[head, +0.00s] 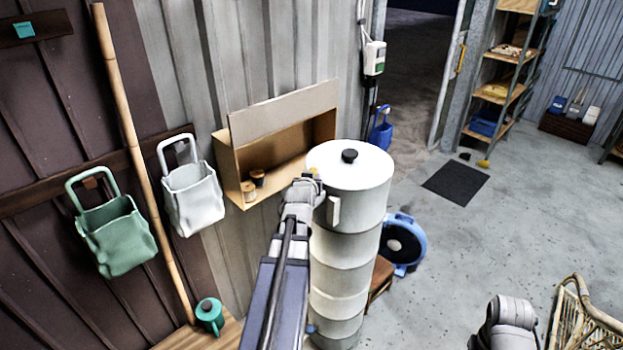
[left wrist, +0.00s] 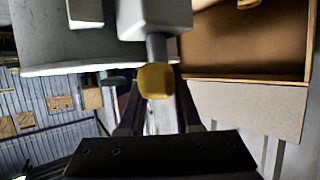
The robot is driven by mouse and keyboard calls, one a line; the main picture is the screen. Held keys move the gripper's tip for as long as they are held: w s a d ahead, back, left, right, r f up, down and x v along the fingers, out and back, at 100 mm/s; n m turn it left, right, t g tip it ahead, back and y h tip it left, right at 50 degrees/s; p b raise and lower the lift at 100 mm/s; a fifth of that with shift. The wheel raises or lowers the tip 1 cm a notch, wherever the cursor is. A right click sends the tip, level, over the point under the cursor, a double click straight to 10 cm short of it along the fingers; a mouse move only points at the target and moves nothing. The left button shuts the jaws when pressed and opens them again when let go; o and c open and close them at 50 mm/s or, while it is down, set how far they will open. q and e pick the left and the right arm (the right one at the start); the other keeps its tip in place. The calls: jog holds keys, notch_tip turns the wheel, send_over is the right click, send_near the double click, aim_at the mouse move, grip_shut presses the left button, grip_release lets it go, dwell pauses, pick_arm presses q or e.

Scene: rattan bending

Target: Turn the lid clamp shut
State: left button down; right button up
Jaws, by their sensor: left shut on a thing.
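A tall white steam cylinder (head: 347,235) stands in the middle of the head view. Its lid (head: 360,172) lies flat on top and has a black knob (head: 349,155). The yellow-ended lid clamp (head: 313,171) is at the lid's left rim; its yellow end (left wrist: 155,80) and grey stem show in the left wrist view. My left gripper (head: 312,181) reaches up to it from below, and its fingers (left wrist: 158,100) are shut around the yellow end. The clamp's exact angle is hard to tell.
An open wooden wall box (head: 285,160) is close behind the left gripper, and its board (left wrist: 250,105) fills the wrist view's right.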

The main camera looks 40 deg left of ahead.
pick_arm(q)
jog(key=shift+a+m+t+h, duration=0.1)
jog(key=shift+m+t+h, duration=0.4)
jog(key=shift+m+h, duration=1)
jog(key=shift+m+t+h, duration=0.5)
jog(key=shift+m+h, duration=0.8)
jog(key=shift+h, duration=0.3)
jog(key=shift+m+h, duration=0.9)
jog(key=shift+h, duration=0.1)
jog(key=shift+s+d+f+h, duration=0.1)
jog(key=shift+d+h, duration=0.15)
jog(key=shift+h, duration=0.05)
jog(key=c, duration=0.6)
grip_release()
jog(key=shift+a, duration=0.1)
jog(key=shift+s+r, duration=0.25)
jog(key=p+v, duration=0.3)
jog(key=v, duration=0.4)
